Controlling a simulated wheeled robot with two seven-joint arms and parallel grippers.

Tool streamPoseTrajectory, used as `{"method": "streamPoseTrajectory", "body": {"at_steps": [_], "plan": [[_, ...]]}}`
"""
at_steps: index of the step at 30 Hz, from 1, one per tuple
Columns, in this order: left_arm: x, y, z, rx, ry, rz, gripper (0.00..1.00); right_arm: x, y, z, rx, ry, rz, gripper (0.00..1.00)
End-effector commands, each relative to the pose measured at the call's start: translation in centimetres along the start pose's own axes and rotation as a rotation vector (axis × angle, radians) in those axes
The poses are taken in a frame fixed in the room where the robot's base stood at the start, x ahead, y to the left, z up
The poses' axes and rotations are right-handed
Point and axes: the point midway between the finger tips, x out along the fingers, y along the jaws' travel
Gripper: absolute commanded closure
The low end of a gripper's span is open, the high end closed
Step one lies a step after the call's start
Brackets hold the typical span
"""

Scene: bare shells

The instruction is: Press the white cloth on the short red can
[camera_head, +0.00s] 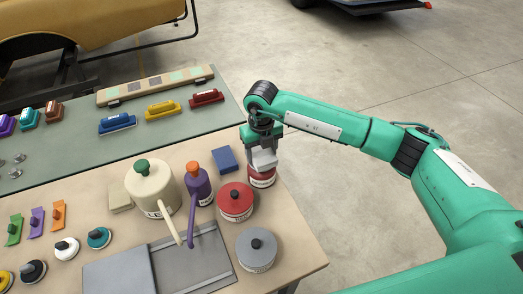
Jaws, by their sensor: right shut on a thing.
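My right gripper (262,139) reaches in from the right and points down at the table's right edge. It is shut on the white cloth (264,159), a small white block-like pad. The cloth is right over the top of a short red can (262,179) with a pale label band. They appear to touch, though the cloth hides most of the can's top. A wider red can (235,203) with a dark knob stands to the left and nearer. My left gripper is out of view.
A grey can (257,250), a purple can (199,184) with an orange top and a cream can (151,190) with a long spout stand nearby. A blue block (225,159) lies just left of the gripper. Floor lies open beyond the table's right edge.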

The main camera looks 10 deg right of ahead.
Motion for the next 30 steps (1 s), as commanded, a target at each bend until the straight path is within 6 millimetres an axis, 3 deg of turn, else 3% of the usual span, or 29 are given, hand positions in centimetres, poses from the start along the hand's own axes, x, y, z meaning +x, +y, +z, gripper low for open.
{"method": "streamPoseTrajectory", "body": {"at_steps": [30], "plan": [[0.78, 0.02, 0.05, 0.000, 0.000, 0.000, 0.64, 0.94, -0.01, 0.00, 0.000, 0.000, 0.000, 0.57]]}}
